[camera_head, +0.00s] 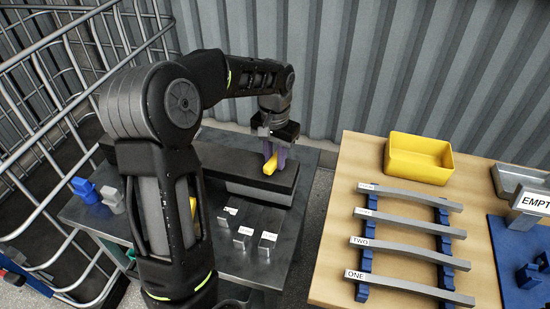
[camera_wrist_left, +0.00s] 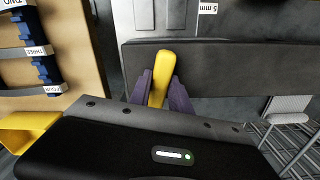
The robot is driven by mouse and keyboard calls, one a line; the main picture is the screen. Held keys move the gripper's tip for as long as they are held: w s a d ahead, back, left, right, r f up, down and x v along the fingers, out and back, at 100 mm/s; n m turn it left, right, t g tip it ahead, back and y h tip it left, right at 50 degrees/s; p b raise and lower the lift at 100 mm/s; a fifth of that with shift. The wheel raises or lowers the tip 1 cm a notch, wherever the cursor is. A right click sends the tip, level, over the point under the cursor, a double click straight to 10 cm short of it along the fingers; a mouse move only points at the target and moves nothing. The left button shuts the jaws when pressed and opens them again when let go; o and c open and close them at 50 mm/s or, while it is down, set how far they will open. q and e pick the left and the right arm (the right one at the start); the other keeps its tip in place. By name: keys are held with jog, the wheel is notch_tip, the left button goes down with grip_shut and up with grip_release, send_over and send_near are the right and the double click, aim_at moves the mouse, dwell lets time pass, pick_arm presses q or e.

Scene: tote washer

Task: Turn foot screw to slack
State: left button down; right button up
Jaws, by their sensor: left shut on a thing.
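A yellow bar-shaped handle (camera_head: 270,168), apparently the foot screw's, is at the right end of a long dark beam (camera_head: 222,163) on the grey metal table. My left gripper (camera_head: 274,158) reaches down over that end, with its purple fingers shut on the handle. In the left wrist view, the yellow handle (camera_wrist_left: 159,68) stands between the two purple fingers (camera_wrist_left: 160,90), against the dark beam (camera_wrist_left: 225,65). The screw's thread and foot are hidden. My right gripper is not in view.
Small labelled grey blocks (camera_head: 242,239) stand on the metal table in front of the beam. A wooden table to the right holds a yellow bin (camera_head: 418,158) and several labelled grey bars on blue racks (camera_head: 362,291). A wire cage (camera_head: 40,150) is at left; a corrugated wall is behind.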

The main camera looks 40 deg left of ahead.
aim_at(275, 158)
pick_arm(q)
jog(key=shift+n, duration=1.4)
jog(key=c, duration=1.2)
grip_release()
jog(key=shift+r, duration=0.1)
notch_tip(275, 158, up, 8)
jog(key=shift+f+b, duration=0.15)
jog(key=shift+b, duration=0.15)
